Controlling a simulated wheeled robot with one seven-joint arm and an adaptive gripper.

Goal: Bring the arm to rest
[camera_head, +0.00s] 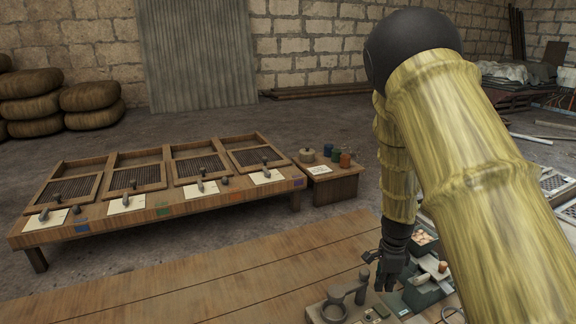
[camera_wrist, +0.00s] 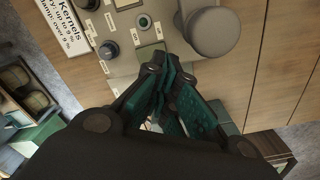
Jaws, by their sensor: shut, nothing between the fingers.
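My arm, wrapped in yellow bamboo-like sleeves, reaches down from the upper right in the head view. My gripper (camera_head: 385,284) hangs low, over or beside the equipment on the wooden table (camera_head: 200,285). In the wrist view my gripper (camera_wrist: 166,78) has its teal-padded fingers together, with nothing seen between them. They are in front of a beige device panel (camera_wrist: 125,62) with labels and dark knobs; I cannot tell whether they touch it. A large grey round knob (camera_wrist: 212,32) is just right of the fingertips.
A low wooden bench (camera_head: 150,208) with several mesh trays stands at left, beside a small table (camera_head: 333,187) with jars. A white sign (camera_wrist: 62,28) about kernels lies left of the panel. Green containers (camera_head: 425,290) crowd the table's right side. Its left part is clear.

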